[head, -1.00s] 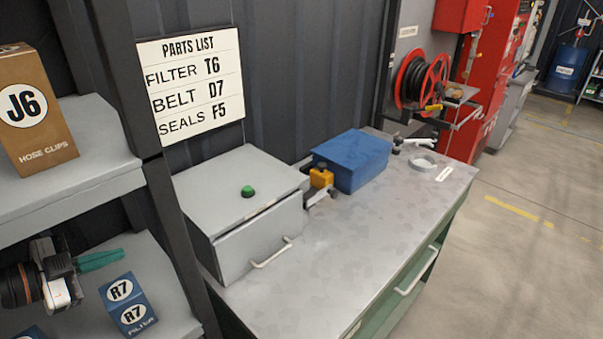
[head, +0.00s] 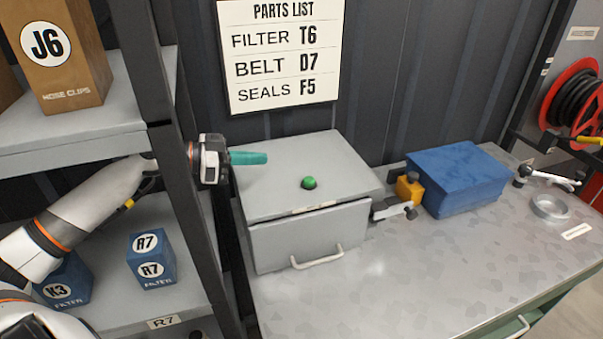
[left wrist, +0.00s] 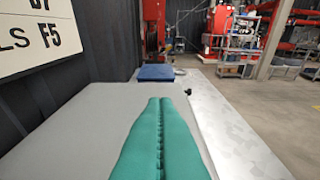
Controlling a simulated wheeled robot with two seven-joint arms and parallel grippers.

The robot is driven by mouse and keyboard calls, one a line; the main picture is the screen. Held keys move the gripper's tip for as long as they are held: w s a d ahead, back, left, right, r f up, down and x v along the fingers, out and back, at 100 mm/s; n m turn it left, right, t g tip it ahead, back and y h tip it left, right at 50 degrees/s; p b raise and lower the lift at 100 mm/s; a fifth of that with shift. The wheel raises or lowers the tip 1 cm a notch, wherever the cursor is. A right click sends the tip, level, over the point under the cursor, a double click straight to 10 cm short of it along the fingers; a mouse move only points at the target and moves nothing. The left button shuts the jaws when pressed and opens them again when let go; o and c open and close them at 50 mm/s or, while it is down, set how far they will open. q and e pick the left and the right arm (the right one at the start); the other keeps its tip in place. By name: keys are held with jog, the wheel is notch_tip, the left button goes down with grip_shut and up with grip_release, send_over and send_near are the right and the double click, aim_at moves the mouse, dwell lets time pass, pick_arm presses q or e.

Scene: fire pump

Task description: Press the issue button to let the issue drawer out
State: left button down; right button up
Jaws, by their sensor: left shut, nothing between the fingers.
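A green round button (head: 309,182) sits on top of a grey metal box (head: 265,205) on the workbench. The box's front drawer (head: 310,235) has a pale handle and looks shut. My left gripper (head: 266,158) has teal fingers, shut and empty, above the left back part of the box top, left of the button and apart from it. In the left wrist view the shut fingers (left wrist: 161,100) point forward over the grey box top (left wrist: 85,115). I cannot see the button there; the fingers may hide it. My right gripper is not in view.
A dark shelf post (head: 180,130) stands close to my left arm. A parts list (head: 278,55) hangs behind.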

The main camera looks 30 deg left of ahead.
pick_arm(q)
jog(key=w+d, duration=0.1)
jog(key=p, duration=0.6)
send_over(299, 187)
notch_tip(299, 187, down, 2)
jog(key=shift+w+d, duration=0.1)
jog(key=shift+d, duration=0.05)
notch_tip(299, 187, down, 3)
jog(key=shift+f, duration=0.1)
jog(key=shift+a+f, duration=0.2)
jog(key=shift+f, duration=0.45)
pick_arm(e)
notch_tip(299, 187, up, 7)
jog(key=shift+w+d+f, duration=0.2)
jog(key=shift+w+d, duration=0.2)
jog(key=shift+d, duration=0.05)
